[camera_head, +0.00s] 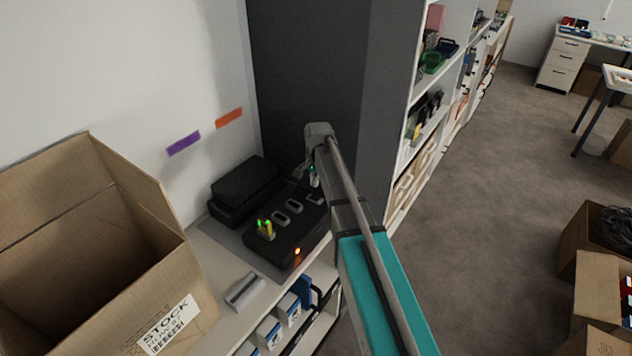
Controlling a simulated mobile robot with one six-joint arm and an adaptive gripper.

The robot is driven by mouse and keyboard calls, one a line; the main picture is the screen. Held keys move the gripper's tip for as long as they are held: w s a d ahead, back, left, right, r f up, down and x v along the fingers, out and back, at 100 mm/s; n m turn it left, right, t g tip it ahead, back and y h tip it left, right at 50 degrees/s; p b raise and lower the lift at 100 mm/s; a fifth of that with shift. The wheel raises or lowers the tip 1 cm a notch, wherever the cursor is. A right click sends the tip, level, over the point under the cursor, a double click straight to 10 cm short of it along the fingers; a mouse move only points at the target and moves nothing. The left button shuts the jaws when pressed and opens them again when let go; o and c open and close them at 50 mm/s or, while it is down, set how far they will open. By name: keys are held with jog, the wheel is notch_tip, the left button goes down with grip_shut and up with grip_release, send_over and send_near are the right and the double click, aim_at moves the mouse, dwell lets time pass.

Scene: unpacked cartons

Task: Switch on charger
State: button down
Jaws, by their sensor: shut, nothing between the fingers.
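The charger (283,245) is a black box with several slots, standing on the shelf top. A small orange light (297,251) glows on its front face. A yellow-green item (266,229) stands in its near-left slot, and a small pale item with a green spot (314,177) shows at its far end. My arm reaches in from the lower right. My gripper (301,172) is at the far end of the charger, shut and with nothing visibly held. The fingertips are small and partly hidden by my wrist, and I cannot tell if they touch the charger.
A black case (244,190) lies behind the charger. An open carton (95,260) stands at left, with a small grey item (244,290) beside it. A dark grey panel (305,80) rises behind my gripper. Tall shelves (400,187) stand to the right, beside open floor.

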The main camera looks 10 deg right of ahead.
aim_at(312, 196)
notch_tip(312, 196, up, 9)
jog(key=p, duration=0.8)
jog(key=shift+w+a, duration=0.4)
jog(key=shift+w, duration=0.05)
jog(key=s+f+n+b, duration=0.4)
jog(key=s, duration=0.9)
jog(key=s+f+n+b, duration=0.4)
jog(key=s+n, duration=0.1)
jog(key=s, duration=0.9)
jog(key=shift+f+g+h, duration=0.2)
jog(key=shift+g+h, duration=0.1)
jog(key=shift+s+a, duration=0.1)
